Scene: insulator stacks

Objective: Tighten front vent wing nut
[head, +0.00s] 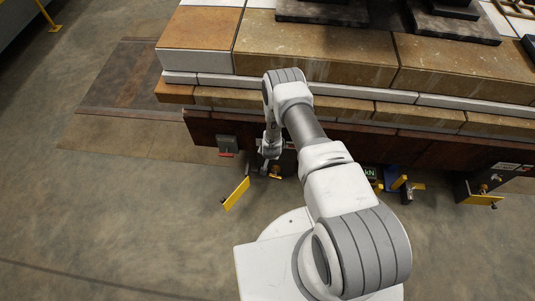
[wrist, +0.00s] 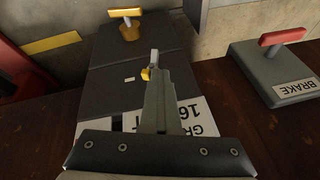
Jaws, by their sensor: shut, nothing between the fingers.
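In the wrist view, a yellow T-shaped piece (wrist: 127,14) on a brass-coloured base stands at the top end of a dark panel (wrist: 115,65). It looks like a wing nut, but no label there shows whether it is the front vent one. My gripper (wrist: 154,58) is shut and empty over the panel, its tips below and right of the yellow piece and apart from it in the picture. A small yellow bit (wrist: 146,74) shows beside the fingertips; I cannot tell what it belongs to. In the head view my gripper (head: 268,160) is low at the dark red beam (head: 200,128).
A grey box marked BRAKE (wrist: 275,75) with a red handle (wrist: 283,36) is right of my gripper. A white label (wrist: 200,115) lies partly behind the fingers. In the head view, a yellow bar (head: 236,193) sticks out left of my gripper. A kN display (head: 370,172) is to the right.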

